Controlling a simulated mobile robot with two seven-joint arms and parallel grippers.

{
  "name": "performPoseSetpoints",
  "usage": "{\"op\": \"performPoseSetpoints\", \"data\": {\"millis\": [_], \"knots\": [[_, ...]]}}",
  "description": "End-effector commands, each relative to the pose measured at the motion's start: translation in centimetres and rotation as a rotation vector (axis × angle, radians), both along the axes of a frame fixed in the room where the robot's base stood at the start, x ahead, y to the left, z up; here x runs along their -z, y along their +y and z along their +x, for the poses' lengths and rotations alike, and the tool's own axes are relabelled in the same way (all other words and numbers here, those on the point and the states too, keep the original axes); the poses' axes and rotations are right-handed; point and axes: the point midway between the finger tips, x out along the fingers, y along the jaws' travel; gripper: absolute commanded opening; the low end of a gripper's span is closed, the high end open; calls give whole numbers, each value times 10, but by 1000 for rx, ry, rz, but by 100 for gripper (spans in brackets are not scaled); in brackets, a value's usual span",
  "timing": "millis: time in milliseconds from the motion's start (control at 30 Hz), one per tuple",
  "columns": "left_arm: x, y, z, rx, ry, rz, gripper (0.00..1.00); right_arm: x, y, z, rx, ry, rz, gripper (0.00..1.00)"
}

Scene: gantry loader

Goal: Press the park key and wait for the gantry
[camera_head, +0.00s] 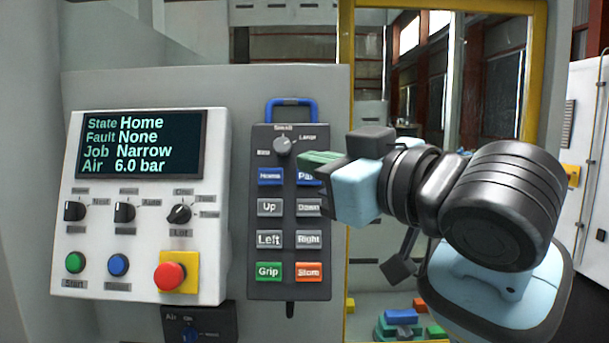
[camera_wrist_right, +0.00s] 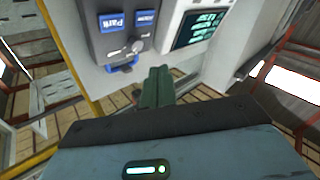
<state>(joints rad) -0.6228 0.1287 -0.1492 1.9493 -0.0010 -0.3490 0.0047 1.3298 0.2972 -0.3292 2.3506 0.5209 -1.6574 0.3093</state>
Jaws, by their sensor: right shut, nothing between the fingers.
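The dark pendant (camera_head: 260,292) hangs on the grey panel with two columns of keys. Its blue Park key (camera_head: 305,177) is at the upper right, partly covered by my right gripper (camera_head: 312,158); the Park key also shows in the wrist view (camera_wrist_right: 112,22), upside down. My right gripper is shut and empty, its green fingers (camera_wrist_right: 157,88) together, just above the Park key in the head view. In the wrist view the fingertips look apart from the keys. The display (camera_head: 142,144) reads State Home, Fault None, Job Narrow, Air 6.0 bar. My left gripper is out of view.
Left of the pendant is a white control box (camera_head: 140,245) with knobs, coloured buttons and a red emergency stop (camera_head: 169,276). The blue Home key (camera_head: 270,177) sits beside Park. A yellow frame (camera_head: 347,100) surrounds an opening at right, with coloured blocks (camera_head: 401,317) low inside.

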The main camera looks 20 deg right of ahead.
Motion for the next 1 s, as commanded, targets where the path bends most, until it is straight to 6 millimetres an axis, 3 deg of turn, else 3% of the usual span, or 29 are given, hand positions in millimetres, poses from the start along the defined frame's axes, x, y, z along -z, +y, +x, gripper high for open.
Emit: {"op": "performPoseSetpoints", "data": {"millis": [267,800,1000], "knots": [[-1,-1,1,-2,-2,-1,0,2,-2,6,1,2,1,0],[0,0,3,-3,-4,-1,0,25,-18,63,2,5,1,0],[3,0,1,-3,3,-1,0,29,-22,76,0,2,1,0]]}}
